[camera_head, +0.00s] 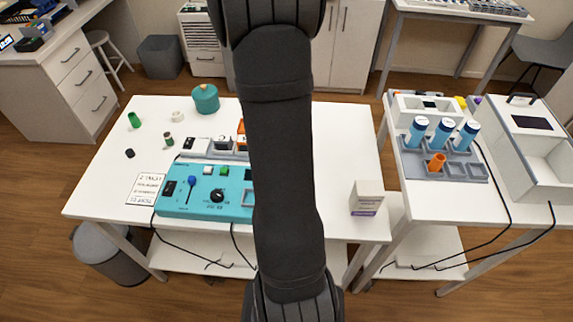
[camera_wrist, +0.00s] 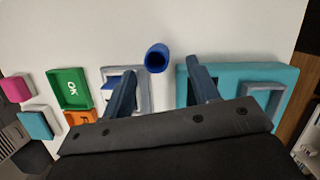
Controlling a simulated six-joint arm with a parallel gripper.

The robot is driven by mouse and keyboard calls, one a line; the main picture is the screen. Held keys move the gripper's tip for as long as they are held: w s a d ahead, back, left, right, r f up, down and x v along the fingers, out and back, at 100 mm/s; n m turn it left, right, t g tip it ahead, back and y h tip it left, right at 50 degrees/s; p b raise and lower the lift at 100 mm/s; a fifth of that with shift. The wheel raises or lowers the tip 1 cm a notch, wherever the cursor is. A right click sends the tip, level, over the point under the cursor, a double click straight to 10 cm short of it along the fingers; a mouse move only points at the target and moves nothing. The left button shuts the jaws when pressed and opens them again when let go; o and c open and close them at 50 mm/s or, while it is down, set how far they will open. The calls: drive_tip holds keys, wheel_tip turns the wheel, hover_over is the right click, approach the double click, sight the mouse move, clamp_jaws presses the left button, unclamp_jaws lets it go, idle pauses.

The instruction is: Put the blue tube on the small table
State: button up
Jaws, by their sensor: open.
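A dark blue tube (camera_wrist: 157,57), with its open round end showing, is on the white surface in the wrist view. My gripper (camera_wrist: 160,78) is open; its fingers point toward the tube's left and right sides, with the tube beyond the gap and apart from them. In the head view my arm covers the middle of the main table, and neither gripper nor that tube shows. A smaller white table (camera_head: 404,215) stands at the right.
The main table (camera_head: 345,140) carries a teal control panel (camera_head: 173,208), a teal pot (camera_head: 205,98), a green cup (camera_head: 134,120) and a small box (camera_head: 366,198). Beside the rack is a white machine (camera_head: 540,155).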

drive_tip(key=shift+x, duration=2.9)
drive_tip(key=shift+w+d+r, duration=0.1)
drive_tip(key=shift+w, duration=0.1)
drive_tip(key=c, duration=1.1)
